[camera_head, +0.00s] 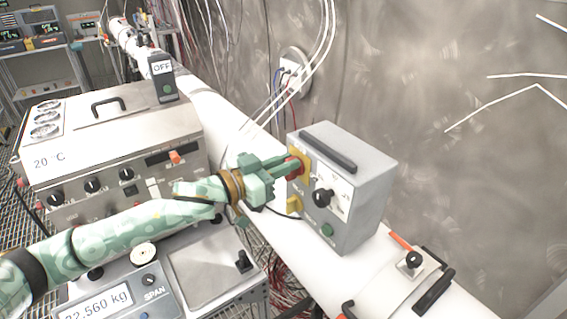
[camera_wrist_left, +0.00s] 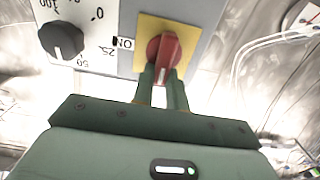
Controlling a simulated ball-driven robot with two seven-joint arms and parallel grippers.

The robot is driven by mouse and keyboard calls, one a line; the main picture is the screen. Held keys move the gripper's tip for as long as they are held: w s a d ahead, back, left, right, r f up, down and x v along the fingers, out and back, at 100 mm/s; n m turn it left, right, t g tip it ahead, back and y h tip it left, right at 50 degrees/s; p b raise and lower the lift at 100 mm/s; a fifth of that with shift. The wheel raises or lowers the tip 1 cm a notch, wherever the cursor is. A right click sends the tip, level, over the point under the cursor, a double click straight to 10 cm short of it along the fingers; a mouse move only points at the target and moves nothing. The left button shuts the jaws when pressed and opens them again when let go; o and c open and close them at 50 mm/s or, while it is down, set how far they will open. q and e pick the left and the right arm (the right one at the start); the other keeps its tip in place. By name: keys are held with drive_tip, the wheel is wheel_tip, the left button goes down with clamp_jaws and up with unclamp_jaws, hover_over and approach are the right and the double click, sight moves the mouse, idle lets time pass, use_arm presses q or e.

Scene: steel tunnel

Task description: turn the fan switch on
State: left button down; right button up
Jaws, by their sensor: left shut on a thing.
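A grey control box (camera_head: 368,197) stands on the white bench. Its face carries a red rotary switch (camera_wrist_left: 164,50) on a yellow plate (camera_wrist_left: 148,28), with the word ON printed beside the plate in the left wrist view. The red switch also shows in the head view, partly hidden by my fingers. My left gripper (camera_head: 292,167) reaches in from the left and is shut on the red switch knob. In the left wrist view, its two fingers (camera_wrist_left: 163,80) meet the knob's lower end, where a white mark shows. My right gripper is not in view.
A black dial (camera_head: 322,197) and a green button (camera_head: 327,230) sit on the box face near my fingers. A steel heater bath (camera_head: 110,150) and a scale (camera_head: 205,265) stand left. Cables hang from a wall socket behind. A small fixture (camera_head: 412,262) lies right of the box.

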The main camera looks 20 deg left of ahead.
sight(306, 170)
use_arm(q)
drive_tip(key=m+p, duration=0.1)
drive_tip(key=m, duration=0.1)
drive_tip(key=m+p, duration=0.2)
drive_tip(key=m, duration=0.1)
drive_tip(key=s+d+m+p, duration=0.1)
drive_tip(key=m, duration=0.2)
drive_tip(key=shift+f, duration=0.1)
drive_tip(key=m, duration=0.1)
drive_tip(key=m+p, duration=0.1)
drive_tip(key=m, duration=0.2)
drive_tip(key=shift+s+d+f+m, duration=0.1)
drive_tip(key=shift+d+f+m, duration=0.2)
drive_tip(key=shift+f, duration=0.1)
drive_tip(key=m, duration=0.2)
drive_tip(key=f+m, duration=0.1)
drive_tip(key=m, duration=0.2)
drive_tip(key=shift+s, duration=0.1)
drive_tip(key=shift+f+m, duration=0.1)
drive_tip(key=shift+m, duration=0.2)
drive_tip(key=c, duration=1.4)
unclamp_jaws()
